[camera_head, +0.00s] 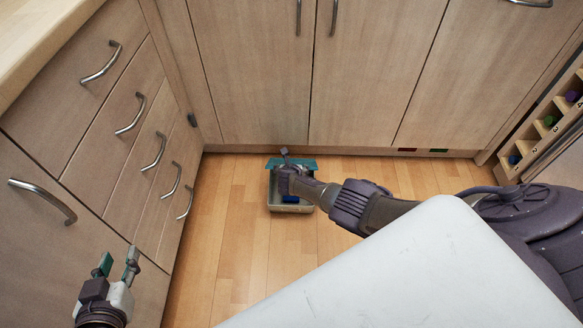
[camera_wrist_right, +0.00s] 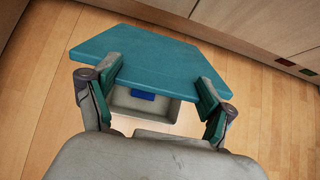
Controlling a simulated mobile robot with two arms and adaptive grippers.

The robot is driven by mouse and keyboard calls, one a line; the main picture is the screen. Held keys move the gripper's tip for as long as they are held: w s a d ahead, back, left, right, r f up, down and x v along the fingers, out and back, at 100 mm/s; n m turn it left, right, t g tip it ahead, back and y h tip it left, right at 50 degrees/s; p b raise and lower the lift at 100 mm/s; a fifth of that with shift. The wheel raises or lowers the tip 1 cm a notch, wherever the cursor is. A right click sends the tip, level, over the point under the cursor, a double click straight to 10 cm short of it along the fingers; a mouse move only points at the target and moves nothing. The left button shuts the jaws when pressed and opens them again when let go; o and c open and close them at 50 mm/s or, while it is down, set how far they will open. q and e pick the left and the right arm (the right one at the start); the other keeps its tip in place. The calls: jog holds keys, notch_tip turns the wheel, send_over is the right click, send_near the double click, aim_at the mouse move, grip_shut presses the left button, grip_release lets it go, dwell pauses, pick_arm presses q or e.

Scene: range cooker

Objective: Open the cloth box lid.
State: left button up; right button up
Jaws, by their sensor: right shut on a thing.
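The cloth box (camera_head: 290,209) is a pale grey open bin on the wooden floor, with a blue cloth (camera_head: 290,199) inside. Its teal lid (camera_head: 306,163) shows at the box's far side, raised off the opening. In the right wrist view the lid (camera_wrist_right: 150,58) spans the far side of the fingers, with part of the box (camera_wrist_right: 168,106) and the blue cloth (camera_wrist_right: 143,96) visible below it. My right gripper (camera_wrist_right: 157,78) is shut on the lid; its hand hides part of the box in the head view. My left gripper (camera_head: 119,256) is open and empty, far left of the box.
Wooden cabinet doors (camera_head: 255,80) stand just behind the box. Drawers with metal handles (camera_head: 118,115) line the left side. A numbered rack (camera_head: 545,122) is at the right. The floor (camera_head: 235,240) left of the box is clear.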

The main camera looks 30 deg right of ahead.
dwell(0.8)
jog(key=o, duration=1.5)
jog(key=shift+o, duration=0.2)
jog(key=shift+s+a, duration=0.1)
jog(key=v, duration=1.1)
jog(key=shift+s+r, duration=0.25)
jog(key=shift+r, duration=0.05)
jog(key=shift+a, duration=0.1)
